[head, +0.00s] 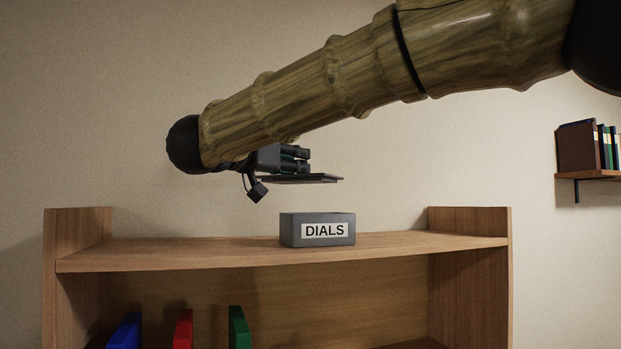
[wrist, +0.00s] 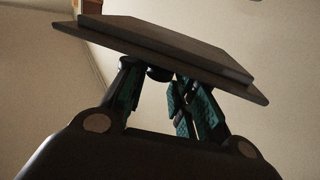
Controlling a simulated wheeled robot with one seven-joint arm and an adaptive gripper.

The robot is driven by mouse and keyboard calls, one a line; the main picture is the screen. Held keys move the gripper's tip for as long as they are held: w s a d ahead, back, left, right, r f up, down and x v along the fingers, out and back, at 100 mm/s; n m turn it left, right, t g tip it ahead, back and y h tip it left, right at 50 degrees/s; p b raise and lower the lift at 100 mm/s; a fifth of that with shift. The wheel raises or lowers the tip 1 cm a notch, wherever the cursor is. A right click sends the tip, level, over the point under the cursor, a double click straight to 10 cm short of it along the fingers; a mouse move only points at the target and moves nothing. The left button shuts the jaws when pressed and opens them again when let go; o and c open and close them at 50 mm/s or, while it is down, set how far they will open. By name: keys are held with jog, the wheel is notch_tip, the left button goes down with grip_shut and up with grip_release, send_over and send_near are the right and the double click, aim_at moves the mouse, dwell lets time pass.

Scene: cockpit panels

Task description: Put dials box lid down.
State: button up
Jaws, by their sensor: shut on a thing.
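The grey dials box (head: 290,232), with a white "DIALS" label on its front, sits on the top of the wooden shelf. Its flat dark lid (head: 318,180) is in the air above the box, clear of it and roughly level. My gripper (head: 300,160) is at the lid's upper side and is shut on it. In the wrist view the lid (wrist: 165,50) spans across my gripper's fingertips (wrist: 165,80). The exact grip point on the lid is partly hidden. The inside of the box cannot be seen from this angle.
The wooden shelf (head: 180,254) has raised side panels at its left and right ends. Its top is clear on both sides of the box. Blue, red (head: 183,328) and green items stand in the lower compartment. A small wall shelf with books (head: 577,147) is at the far right.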

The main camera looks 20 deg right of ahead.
jog(key=p+x, duration=0.1)
jog(key=x, duration=0.2)
jog(key=p+x, duration=0.1)
jog(key=x, duration=0.3)
jog(key=shift+w+a+f+p, duration=0.1)
jog(key=shift+w+a+p, duration=0.15)
jog(key=shift+p, duration=0.15)
jog(key=shift+w+d+f, duration=0.25)
jog(key=shift+w+d, duration=0.05)
jog(key=shift+w, duration=0.25)
jog(key=shift+w+f+p, duration=0.1)
jog(key=shift+f+p, duration=0.05)
jog(key=shift+p, duration=0.2)
notch_tip(320, 180, down, 2)
jog(key=shift+d+f+p, duration=0.1)
jog(key=shift+f+p, duration=0.1)
jog(key=shift+p, duration=0.7)
jog(key=shift+f, duration=0.45)
jog(key=shift+f, duration=0.6)
jog(key=o, duration=1)
jog(key=shift+o, duration=0.2)
